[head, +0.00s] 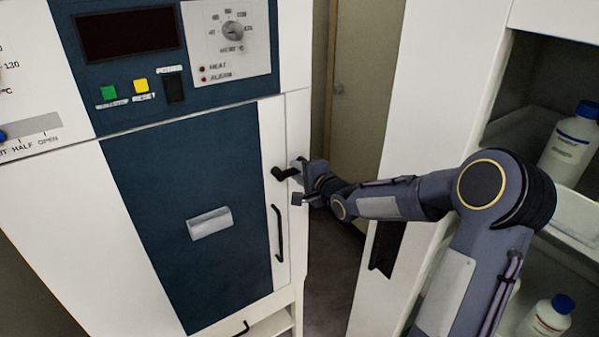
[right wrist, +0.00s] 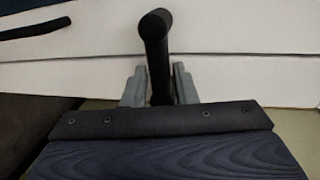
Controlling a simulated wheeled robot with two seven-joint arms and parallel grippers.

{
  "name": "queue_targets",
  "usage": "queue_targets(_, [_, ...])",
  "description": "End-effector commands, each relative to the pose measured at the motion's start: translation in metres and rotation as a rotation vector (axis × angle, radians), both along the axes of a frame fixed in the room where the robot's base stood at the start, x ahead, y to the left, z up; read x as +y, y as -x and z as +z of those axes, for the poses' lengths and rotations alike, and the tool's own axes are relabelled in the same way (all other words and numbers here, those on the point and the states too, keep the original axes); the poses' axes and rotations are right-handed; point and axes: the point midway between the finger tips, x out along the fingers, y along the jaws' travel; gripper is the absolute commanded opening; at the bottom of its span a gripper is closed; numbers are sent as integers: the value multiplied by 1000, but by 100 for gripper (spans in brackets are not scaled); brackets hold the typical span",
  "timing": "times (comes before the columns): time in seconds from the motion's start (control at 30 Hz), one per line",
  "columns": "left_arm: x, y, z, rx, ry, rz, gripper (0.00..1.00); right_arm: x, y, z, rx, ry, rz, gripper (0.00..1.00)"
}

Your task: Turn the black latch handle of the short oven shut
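The short oven's black latch handle (head: 284,173) sticks out from the white strip at the right edge of the oven's blue door (head: 165,190). My right gripper (head: 296,172) is at this handle, reaching in from the right. In the right wrist view the handle (right wrist: 156,45) runs up between the two grey fingers (right wrist: 158,85), which sit close against both its sides. The handle's far end shows above the fingertips, and its lower part is hidden behind the gripper's palm. My left gripper is not in view.
A long black pull handle (head: 278,233) is on the white strip below the latch. The control panel (head: 170,60) is above the door. A white cabinet (head: 375,130) with shelves and bottles (head: 570,145) stands close on the right, with a narrow floor gap (head: 330,255) between.

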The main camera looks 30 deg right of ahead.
Motion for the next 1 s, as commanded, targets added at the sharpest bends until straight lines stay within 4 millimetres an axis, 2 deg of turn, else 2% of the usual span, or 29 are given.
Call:
queue_targets(0.03, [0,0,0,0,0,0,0,0,0,0,0,0,0,33])
queue_targets(0.1, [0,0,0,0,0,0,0,0,0,0,0,1,0,41])
queue_targets(0.43, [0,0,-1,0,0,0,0,-1,3,1,-1,3,-1,41])
queue_targets(0.57, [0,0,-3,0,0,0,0,-4,20,4,-1,6,-4,41])
queue_targets(0.8, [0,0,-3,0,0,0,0,-6,60,13,-1,6,-4,41])
queue_targets(1.0, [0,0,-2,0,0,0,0,-6,75,15,0,3,0,41])
